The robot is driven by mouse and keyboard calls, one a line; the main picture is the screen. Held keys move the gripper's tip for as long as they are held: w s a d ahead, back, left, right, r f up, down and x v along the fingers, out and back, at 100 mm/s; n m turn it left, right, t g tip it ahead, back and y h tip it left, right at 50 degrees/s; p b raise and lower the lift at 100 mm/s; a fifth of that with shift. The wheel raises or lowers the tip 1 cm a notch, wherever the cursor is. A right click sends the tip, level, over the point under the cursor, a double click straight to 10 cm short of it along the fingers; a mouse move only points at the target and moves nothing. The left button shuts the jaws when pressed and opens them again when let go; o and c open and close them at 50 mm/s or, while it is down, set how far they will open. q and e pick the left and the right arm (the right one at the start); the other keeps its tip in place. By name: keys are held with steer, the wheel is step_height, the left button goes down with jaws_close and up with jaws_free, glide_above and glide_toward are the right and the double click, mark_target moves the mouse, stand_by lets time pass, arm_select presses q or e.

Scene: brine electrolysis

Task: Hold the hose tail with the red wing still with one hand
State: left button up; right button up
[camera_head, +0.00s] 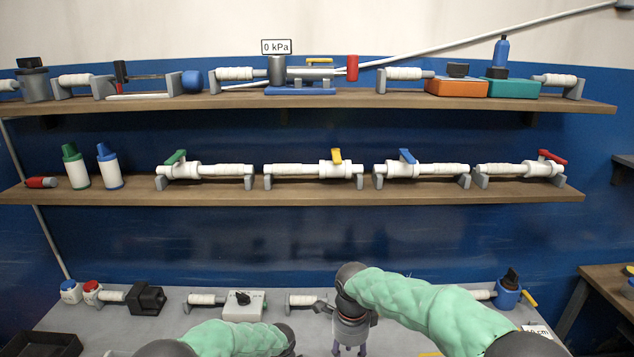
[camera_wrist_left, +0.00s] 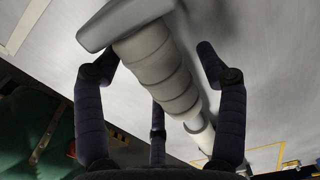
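In the left wrist view a pale ribbed hose tail (camera_wrist_left: 157,68) with a grey bracket at its upper end lies over the grey bench. My left gripper (camera_wrist_left: 158,75) is open, its dark fingers spread around and beside the tail with gaps showing. No red wing shows on this tail. In the head view the left hand is hidden below the bottom edge; only its arm shows. My right gripper (camera_head: 350,350) points down over the bench, near a short white hose tail (camera_head: 302,300); its finger opening is unclear. A red-winged fitting (camera_head: 518,169) rests on the middle shelf.
The grey bench (camera_head: 180,313) also holds a black box (camera_head: 147,298), a pale switch box (camera_head: 243,306) and a blue fitting (camera_head: 508,294). A black tray (camera_head: 50,345) is at lower left. The shelves behind hold valve fittings, bottles and a 0 kPa gauge sign (camera_head: 276,47).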

arm_select(q)
step_height(320, 180, up, 12)
stand_by(0.8)
